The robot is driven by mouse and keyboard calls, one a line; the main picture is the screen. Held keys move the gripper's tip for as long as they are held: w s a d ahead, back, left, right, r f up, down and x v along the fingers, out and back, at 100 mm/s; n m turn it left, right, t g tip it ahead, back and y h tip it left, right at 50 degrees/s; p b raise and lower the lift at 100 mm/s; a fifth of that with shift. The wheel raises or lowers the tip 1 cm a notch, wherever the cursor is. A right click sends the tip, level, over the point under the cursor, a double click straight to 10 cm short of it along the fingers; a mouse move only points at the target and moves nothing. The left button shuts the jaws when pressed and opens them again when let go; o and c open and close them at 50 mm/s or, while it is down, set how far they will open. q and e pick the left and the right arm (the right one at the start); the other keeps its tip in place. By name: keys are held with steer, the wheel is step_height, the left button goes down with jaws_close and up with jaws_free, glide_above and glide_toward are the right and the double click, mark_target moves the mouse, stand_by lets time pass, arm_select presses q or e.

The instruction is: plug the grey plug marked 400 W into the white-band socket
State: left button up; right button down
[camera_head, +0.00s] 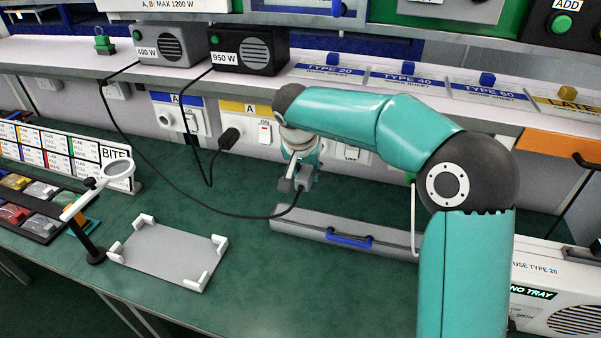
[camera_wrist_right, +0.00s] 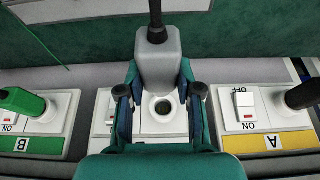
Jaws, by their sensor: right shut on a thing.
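The grey plug (camera_wrist_right: 158,58) is held between the fingers of my right gripper (camera_wrist_right: 160,95), its black cable leading away from the socket wall. In the head view, my right gripper (camera_head: 297,182) is above the green bench in front of the socket row. In the wrist view, a white socket plate (camera_wrist_right: 145,125) lies behind the plug, and its round dark hole (camera_wrist_right: 163,108) is uncovered, so the plug is outside it. This plate's band is hidden by my gripper. The grey 400 W box (camera_head: 170,45) stands on the shelf. My left gripper is not in view.
A black plug (camera_wrist_right: 303,94) sits in the yellow-band socket (camera_wrist_right: 265,142), and a green plug (camera_wrist_right: 22,101) in the green-band socket (camera_wrist_right: 40,145). A grey case (camera_head: 345,235), a grey tray (camera_head: 165,255) and a magnifier stand (camera_head: 95,255) are on the bench. The 400 W cable (camera_head: 180,199) droops across it.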

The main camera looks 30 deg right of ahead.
steer(key=shift+f, duration=0.1)
steer(key=shift+w+d+r, duration=0.2)
steer(key=shift+w, duration=0.05)
steer(key=shift+w+d+p, duration=1.05)
steer(key=shift+d+p, duration=0.15)
steer(key=shift+d, duration=0.05)
steer(key=shift+w+d+f+p, duration=0.1)
steer(key=shift+w+d+p, duration=0.25)
steer(key=shift+w+d, duration=0.25)
steer(key=shift+s, duration=0.1)
steer(key=shift+d, duration=0.15)
